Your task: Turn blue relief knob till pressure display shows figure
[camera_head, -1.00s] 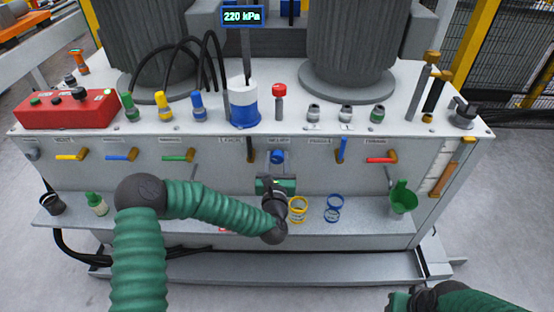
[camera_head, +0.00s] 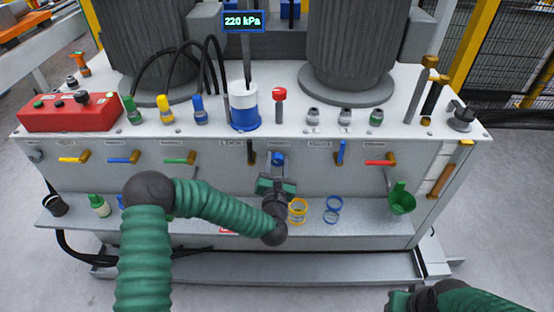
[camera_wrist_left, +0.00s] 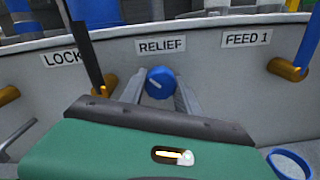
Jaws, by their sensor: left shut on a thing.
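The blue relief knob (camera_head: 278,159) is on the front panel of the grey machine, between the lock and feed 1 positions. In the left wrist view the knob (camera_wrist_left: 161,83) sits under the RELIEF label (camera_wrist_left: 161,46), with a pale pointer line slanting across its face. My left gripper (camera_head: 277,168) has its two fingers on either side of the knob and is shut on it; the fingers also show in the wrist view (camera_wrist_left: 156,97). The pressure display (camera_head: 243,21) reads 220 kPa. My right gripper (camera_head: 398,301) is at the bottom edge, its fingers not clear.
Yellow (camera_head: 298,211) and blue (camera_head: 333,210) rings stand on the shelf below. A green funnel (camera_head: 402,199) is at the shelf's right.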

